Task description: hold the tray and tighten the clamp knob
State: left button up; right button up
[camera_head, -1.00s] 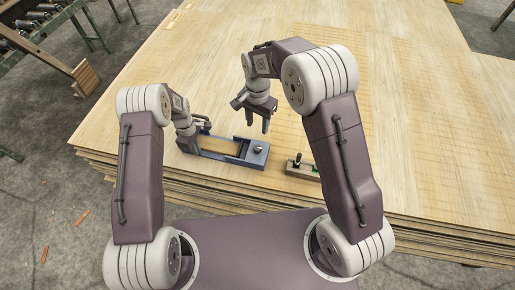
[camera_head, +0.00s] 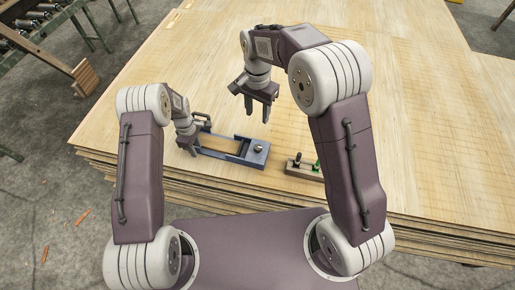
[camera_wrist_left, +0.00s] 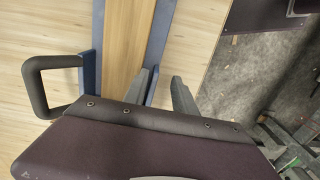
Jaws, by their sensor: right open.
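A blue tray (camera_head: 228,155) lies on the veneer stack, with a light wooden strip (camera_head: 220,143) in it. A small round knob (camera_head: 258,149) sits at its right end; I take it for the clamp knob. A black handle (camera_wrist_left: 50,85) stands out from the tray's side in the left wrist view. My left gripper (camera_head: 186,150) is at the tray's left end. In the left wrist view its fingers (camera_wrist_left: 167,92) are apart, with veneer showing between them, beside the blue side rail (camera_wrist_left: 160,40). My right gripper (camera_head: 262,112) is open and empty above the veneer, beyond the knob.
A small wooden block (camera_head: 302,168) with a dark peg and a green peg lies right of the tray, near the stack's front edge. The veneer (camera_head: 400,110) to the right and behind is clear. A roller conveyor (camera_head: 35,20) stands at the far left.

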pick_arm(q)
notch_tip(320, 180, up, 19)
jog(key=p, duration=0.6)
dwell(0.3)
dwell(0.4)
